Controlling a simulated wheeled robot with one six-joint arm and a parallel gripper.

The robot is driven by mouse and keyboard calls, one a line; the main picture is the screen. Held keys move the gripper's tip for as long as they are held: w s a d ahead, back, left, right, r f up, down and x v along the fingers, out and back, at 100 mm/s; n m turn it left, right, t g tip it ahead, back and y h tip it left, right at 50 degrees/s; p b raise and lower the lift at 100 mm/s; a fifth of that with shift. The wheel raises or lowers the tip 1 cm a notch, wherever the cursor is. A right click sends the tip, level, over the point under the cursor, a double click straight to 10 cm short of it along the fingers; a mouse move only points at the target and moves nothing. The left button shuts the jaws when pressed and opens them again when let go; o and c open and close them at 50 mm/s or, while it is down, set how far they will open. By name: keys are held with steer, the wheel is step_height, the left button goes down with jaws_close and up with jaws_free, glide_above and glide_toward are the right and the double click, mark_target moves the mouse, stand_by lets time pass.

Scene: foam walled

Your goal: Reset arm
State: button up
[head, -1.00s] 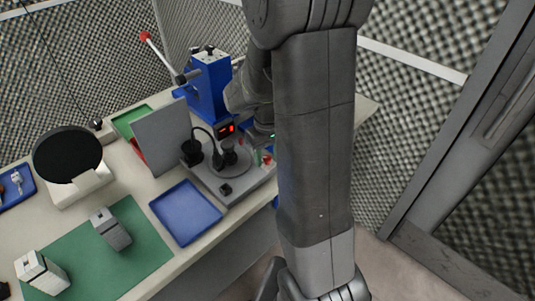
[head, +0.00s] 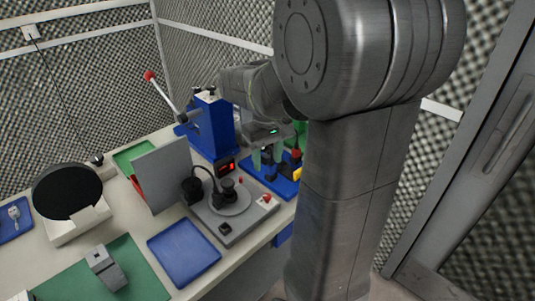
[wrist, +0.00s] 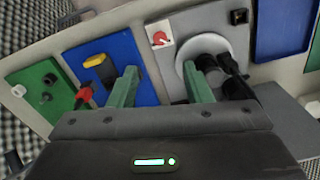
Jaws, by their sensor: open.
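My gripper (head: 267,157) is at the far right part of the bench in the head view, with its green fingers pointing down. In the wrist view my gripper (wrist: 163,82) has its two green fingers spread apart with nothing between them. It is open and empty. It hangs above the bench near the blue plate (wrist: 110,62) and the grey station (wrist: 185,28). My upper arm covers the right part of the head view.
A blue press (head: 209,126) with a red-knobbed lever stands behind. A grey panel (head: 160,172), the grey station with a round disc (head: 231,200), an empty blue tray (head: 184,252), a green mat (head: 130,265) and a black round dish (head: 68,188) share the bench.

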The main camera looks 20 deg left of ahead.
mark_target(268, 196)
steer(key=shift+r, duration=0.4)
steer(key=shift+f, duration=0.15)
step_height(268, 196, down, 14)
steer(key=shift+r, duration=0.15)
stand_by(0.4)
steer(key=shift+r, duration=0.1)
